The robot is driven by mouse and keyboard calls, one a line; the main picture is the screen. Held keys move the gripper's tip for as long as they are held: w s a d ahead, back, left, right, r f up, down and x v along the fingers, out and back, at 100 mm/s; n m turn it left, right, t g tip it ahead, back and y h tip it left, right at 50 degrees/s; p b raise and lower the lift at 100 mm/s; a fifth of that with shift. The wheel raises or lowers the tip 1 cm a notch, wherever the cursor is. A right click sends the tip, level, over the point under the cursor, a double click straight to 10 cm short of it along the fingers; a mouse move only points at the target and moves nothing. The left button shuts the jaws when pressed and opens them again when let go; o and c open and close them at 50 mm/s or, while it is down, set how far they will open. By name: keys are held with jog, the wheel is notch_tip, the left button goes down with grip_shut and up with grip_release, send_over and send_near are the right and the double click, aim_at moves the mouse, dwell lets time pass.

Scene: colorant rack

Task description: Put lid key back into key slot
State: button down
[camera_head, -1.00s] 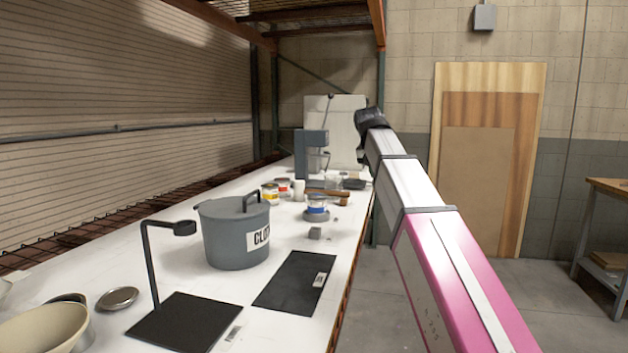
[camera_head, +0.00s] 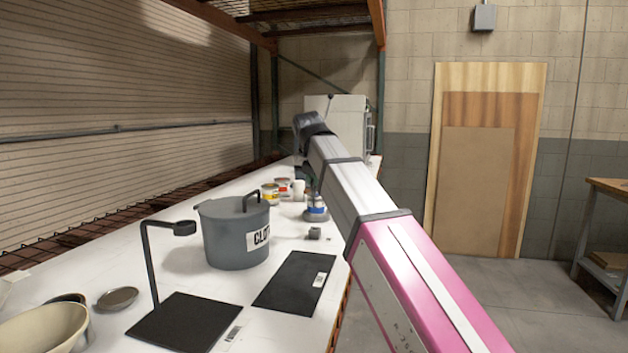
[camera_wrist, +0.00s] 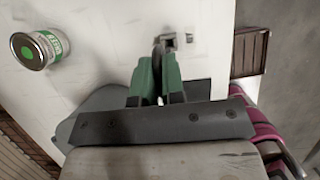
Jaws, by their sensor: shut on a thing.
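My gripper (camera_wrist: 158,66) shows in the wrist view with its two green fingers close together. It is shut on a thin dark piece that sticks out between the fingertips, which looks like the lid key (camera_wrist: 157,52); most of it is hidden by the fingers. Just beyond the tips is a small grey block (camera_wrist: 169,40) with a dark opening, which may be the key slot. I cannot tell whether the key touches it. In the head view my arm hides most of the gripper and the key.
A can with a green label (camera_wrist: 36,50) stands to the left in the wrist view. In the head view, a grey lidded pot (camera_head: 235,235), a black mat (camera_head: 293,281), a black stand (camera_head: 185,320) and small cans (camera_head: 270,194) are on the white bench (camera_head: 180,256).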

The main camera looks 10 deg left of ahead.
aim_at(314, 206)
jog(key=shift+s+f, duration=0.1)
jog(key=shift+f, duration=2.85)
jog(key=shift+f, duration=1.85)
jog(key=c, duration=1.1)
grip_release()
jog(key=shift+c, duration=0.2)
